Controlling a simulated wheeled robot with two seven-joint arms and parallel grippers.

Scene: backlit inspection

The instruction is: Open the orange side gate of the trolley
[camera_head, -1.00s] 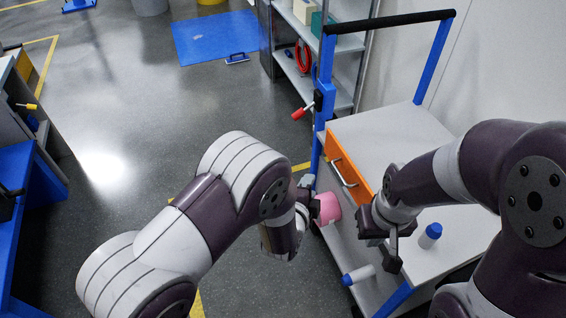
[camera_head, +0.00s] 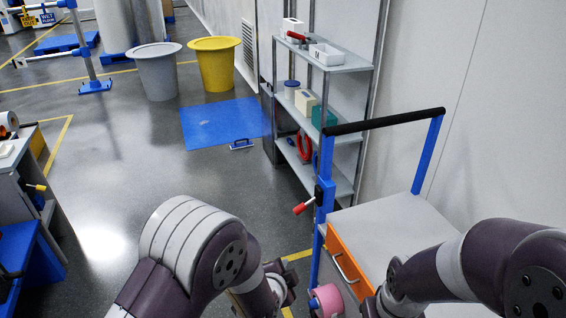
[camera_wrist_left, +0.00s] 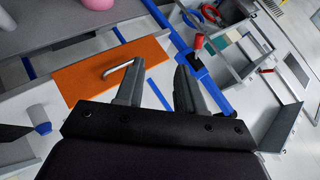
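The orange side gate (camera_head: 347,262) stands upright along the trolley's near left side, with a silver bar handle (camera_head: 341,266) on its face. The gate (camera_wrist_left: 110,75) and handle (camera_wrist_left: 117,68) also show in the left wrist view. A red-handled lever (camera_head: 304,207) sits on the trolley's blue post; it shows in the left wrist view (camera_wrist_left: 198,42) beyond the fingers. My left gripper (camera_wrist_left: 157,82) is open and empty, apart from the gate. In the head view my left gripper (camera_head: 279,275) is partly hidden by its arm. My right gripper's fingers are cut off by the bottom edge.
A grey shelf (camera_head: 330,62) stands behind the trolley.

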